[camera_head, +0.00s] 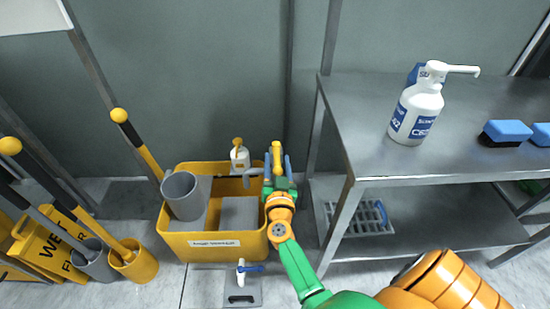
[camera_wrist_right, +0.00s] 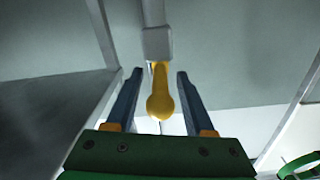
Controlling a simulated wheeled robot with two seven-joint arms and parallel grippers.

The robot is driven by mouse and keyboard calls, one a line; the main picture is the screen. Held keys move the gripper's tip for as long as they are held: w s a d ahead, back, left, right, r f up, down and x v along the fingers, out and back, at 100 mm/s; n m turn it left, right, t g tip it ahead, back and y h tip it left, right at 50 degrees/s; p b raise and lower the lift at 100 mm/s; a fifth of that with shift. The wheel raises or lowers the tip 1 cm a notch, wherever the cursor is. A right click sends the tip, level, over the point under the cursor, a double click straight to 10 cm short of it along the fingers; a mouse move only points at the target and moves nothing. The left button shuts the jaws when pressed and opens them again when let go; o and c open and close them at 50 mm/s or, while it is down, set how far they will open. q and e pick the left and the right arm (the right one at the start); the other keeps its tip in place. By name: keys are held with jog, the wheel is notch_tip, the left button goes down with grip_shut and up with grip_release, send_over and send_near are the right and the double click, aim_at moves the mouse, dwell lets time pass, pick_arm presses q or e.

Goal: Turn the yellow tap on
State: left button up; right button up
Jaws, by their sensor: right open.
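The yellow tap handle (camera_head: 276,151) stands at the back right of the yellow sink tub, against the wall. A grey spout (camera_head: 252,172) reaches left from it over the tub. My right gripper (camera_head: 277,163) is at the handle, open, with one blue finger on each side. In the right wrist view, the yellow handle (camera_wrist_right: 160,97) hangs from a grey block (camera_wrist_right: 157,44) and lies between the two fingertips of my right gripper (camera_wrist_right: 159,78), with a visible gap on both sides. My left gripper is not in view.
The yellow tub (camera_head: 215,245) holds a grey bucket (camera_head: 184,196). A metal shelf table (camera_head: 370,170) with a white pump bottle (camera_head: 416,112) is close on the right. Mops and a wet-floor sign (camera_head: 55,245) stand left.

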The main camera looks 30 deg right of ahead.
jog(key=shift+s+a+r, duration=0.1)
jog(key=shift+s, duration=0.05)
jog(key=shift+s+r, duration=0.1)
jog(key=shift+c, duration=0.6)
grip_shut()
dwell(0.5)
